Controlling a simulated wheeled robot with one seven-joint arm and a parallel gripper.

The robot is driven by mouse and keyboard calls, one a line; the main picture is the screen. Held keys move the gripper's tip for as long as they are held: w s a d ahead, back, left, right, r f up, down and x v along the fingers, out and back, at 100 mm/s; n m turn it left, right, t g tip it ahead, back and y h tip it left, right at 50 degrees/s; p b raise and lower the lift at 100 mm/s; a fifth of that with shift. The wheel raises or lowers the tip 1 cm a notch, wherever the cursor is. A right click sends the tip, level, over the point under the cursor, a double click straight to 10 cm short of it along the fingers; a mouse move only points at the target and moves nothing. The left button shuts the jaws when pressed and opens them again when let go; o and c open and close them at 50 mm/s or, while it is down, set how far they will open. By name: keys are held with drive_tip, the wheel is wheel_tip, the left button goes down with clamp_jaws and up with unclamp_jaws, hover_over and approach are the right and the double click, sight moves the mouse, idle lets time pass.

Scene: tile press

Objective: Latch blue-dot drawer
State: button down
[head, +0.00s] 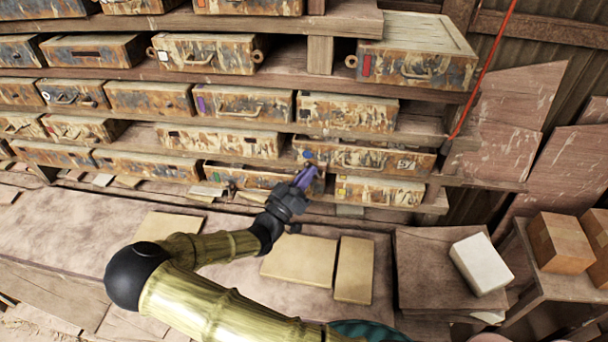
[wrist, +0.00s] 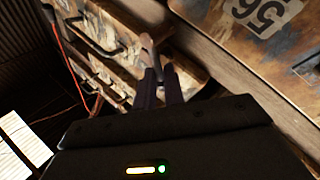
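The blue-dot drawer (head: 375,158) is a wide, worn camouflage-painted box in the lower right of the shelving in the head view. Its blue dot (head: 308,154) is at the upper left corner of its front, and a number label (head: 407,163) is at the right. My gripper (head: 306,175) has purple fingers and is just below and in front of the drawer's left end. In the wrist view the fingers (wrist: 160,88) are close together beside a slim grey piece (wrist: 150,52). I cannot tell whether they grip it.
A drawer (head: 240,175) with a dark upper edge is left of my gripper. A yellow-marked drawer (head: 378,190) is below the blue-dot one. Flat boards (head: 300,262) lie on the bench below. A white block (head: 481,264) is at the right. A red cord (head: 487,65) hangs at the upper right.

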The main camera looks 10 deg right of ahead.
drive_tip(key=shift+d+r+m+g+b, duration=0.2)
drive_tip(key=shift+r+m+g+b, duration=0.15)
drive_tip(key=shift+m+g, duration=0.4)
drive_tip(key=shift+f, duration=0.1)
drive_tip(key=c, duration=1.8)
unclamp_jaws()
drive_tip(key=shift+a, duration=0.1)
drive_tip(key=shift+s, duration=0.1)
drive_tip(key=b+v, duration=0.5)
drive_tip(key=v, duration=1.2)
drive_tip(key=shift+s+b, duration=0.3)
